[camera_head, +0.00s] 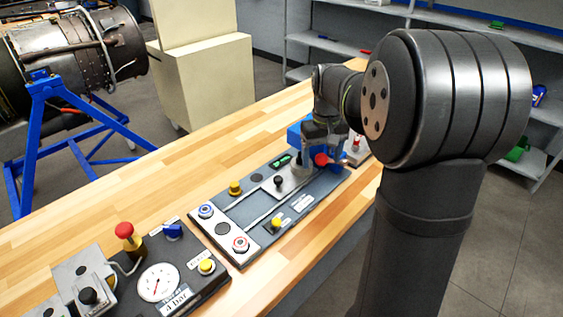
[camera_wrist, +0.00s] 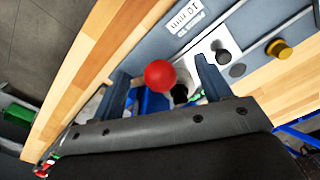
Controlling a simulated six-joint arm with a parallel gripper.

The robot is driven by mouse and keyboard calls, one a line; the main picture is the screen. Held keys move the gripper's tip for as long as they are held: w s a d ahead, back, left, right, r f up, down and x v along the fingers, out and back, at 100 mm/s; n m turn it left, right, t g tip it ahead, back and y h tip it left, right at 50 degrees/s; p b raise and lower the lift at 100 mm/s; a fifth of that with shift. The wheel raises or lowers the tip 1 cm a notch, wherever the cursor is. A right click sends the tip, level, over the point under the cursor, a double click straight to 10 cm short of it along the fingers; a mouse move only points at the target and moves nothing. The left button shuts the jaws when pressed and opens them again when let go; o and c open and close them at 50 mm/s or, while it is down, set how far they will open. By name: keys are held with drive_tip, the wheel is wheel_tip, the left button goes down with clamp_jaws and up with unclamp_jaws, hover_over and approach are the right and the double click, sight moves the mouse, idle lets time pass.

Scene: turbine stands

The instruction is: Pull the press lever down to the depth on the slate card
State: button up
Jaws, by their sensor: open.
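The press lever's red ball knob (camera_head: 321,160) stands at the far end of the grey panel, next to the blue press body (camera_head: 295,134). In the wrist view the red knob (camera_wrist: 160,75) lies between the two fingers of my gripper (camera_wrist: 162,69), with a gap on each side. My gripper (camera_head: 322,148) is open, and in the head view it overlaps the press. The card (camera_wrist: 185,16) reads "10 mm", seen upside down in the wrist view. The lever's shaft is mostly hidden below the knob.
The grey panel (camera_head: 262,222) carries several knobs and buttons, including a black knob (camera_head: 278,181) near the press. Bare wooden bench (camera_head: 130,195) lies left of the panel.

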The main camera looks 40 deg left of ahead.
drive_tip(key=shift+r, duration=0.1)
drive_tip(key=shift+r, duration=3.4)
wheel_tip(320, 180, down, 7)
drive_tip(key=shift+f, duration=0.1)
drive_tip(key=shift+s, duration=0.1)
wheel_tip(320, 180, up, 7)
drive_tip(key=shift+f, duration=0.1)
drive_tip(key=shift+t, duration=0.4)
drive_tip(key=f, duration=0.7)
drive_tip(key=shift+s+f, duration=0.3)
drive_tip(key=shift+s, duration=0.1)
drive_tip(key=shift+s+f+t, duration=0.25)
drive_tip(key=shift+f+t, duration=0.2)
drive_tip(key=shift+f, duration=0.1)
drive_tip(key=shift+s+f+t, duration=0.25)
drive_tip(key=shift+f+t, duration=0.2)
drive_tip(key=shift+f, duration=0.1)
